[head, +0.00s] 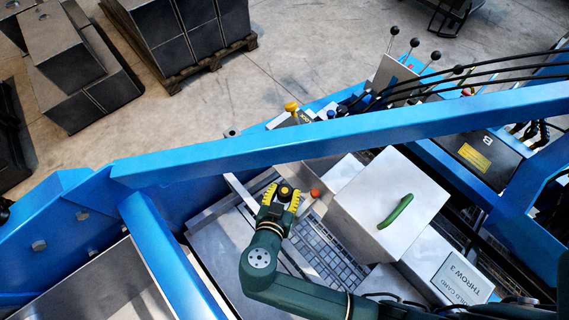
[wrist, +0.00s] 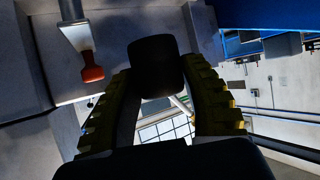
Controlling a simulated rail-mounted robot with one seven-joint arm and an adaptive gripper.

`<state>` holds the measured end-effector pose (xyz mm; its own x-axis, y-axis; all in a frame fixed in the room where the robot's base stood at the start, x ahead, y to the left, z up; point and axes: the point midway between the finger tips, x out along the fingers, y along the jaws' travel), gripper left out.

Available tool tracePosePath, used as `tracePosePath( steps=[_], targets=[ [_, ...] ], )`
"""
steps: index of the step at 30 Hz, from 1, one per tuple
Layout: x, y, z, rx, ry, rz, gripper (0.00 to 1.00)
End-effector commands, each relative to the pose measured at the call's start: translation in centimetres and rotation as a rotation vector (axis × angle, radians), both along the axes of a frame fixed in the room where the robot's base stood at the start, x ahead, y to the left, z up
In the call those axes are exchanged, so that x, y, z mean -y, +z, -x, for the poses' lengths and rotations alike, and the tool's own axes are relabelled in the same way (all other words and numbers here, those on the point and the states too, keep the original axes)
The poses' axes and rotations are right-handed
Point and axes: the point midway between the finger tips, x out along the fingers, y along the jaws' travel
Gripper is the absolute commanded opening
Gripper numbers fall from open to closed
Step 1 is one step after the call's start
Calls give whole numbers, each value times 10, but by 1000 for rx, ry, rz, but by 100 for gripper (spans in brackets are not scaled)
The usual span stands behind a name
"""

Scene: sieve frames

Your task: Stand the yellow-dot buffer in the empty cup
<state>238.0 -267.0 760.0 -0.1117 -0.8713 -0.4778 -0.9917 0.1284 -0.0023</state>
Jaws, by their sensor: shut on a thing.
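My gripper (head: 280,198) is shut on a short dark cylinder (head: 285,191), which looks like a buffer. In the wrist view the dark cylinder (wrist: 155,66) sits between the two yellow-padded fingers. I see no yellow dot on it from these angles. An orange-red capped piece (head: 315,193) stands just right of the gripper in the head view. It also shows at the upper left of the wrist view (wrist: 92,68), at the end of a pale bar. I cannot make out the empty cup in either view.
A metal mesh grid (head: 335,262) lies beneath the gripper. A pale box (head: 372,205) with a green handle (head: 396,211) stands to the right. A blue beam (head: 300,143) crosses behind the gripper. A yellow knob (head: 291,107) and several black-knobbed levers (head: 414,42) are farther back.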

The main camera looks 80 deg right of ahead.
Motion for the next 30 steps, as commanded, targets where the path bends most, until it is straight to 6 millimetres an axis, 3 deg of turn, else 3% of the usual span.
tracePosePath(
  steps=[30],
  targets=[
    [-1,-79,2,-6,0,-7,7]
  ],
)
